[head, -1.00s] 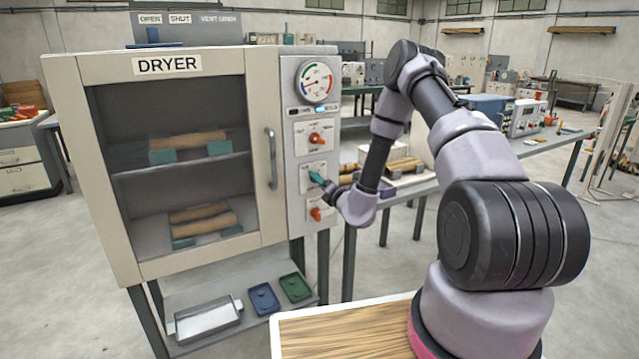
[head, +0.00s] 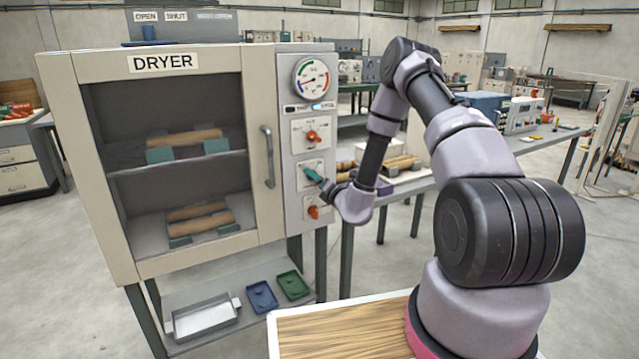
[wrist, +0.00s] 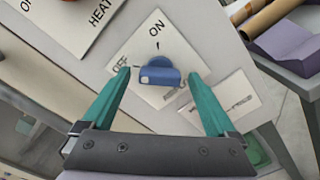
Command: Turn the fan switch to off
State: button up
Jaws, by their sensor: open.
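The fan switch is a blue knob (wrist: 160,72) on a white plate marked ON and OFF in the wrist view. A small dark mark on the plate lies between the knob and the word ON. My gripper (wrist: 160,73) is open, with one teal finger on each side of the knob and visible gaps between. In the head view my gripper (head: 314,175) is at the middle plate of the dryer's control panel (head: 292,170), and its fingers hide the knob there.
An orange-red knob (head: 312,136) sits above and another (head: 314,212) below on the same panel. The dryer door (head: 258,100) is closed, with a vertical handle (head: 268,157) left of the panel. A side table (head: 425,186) with wooden pieces stands to the right.

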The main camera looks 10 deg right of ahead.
jog(key=v, duration=1)
jog(key=shift+s+d, duration=0.15)
jog(key=shift+s, duration=0.2)
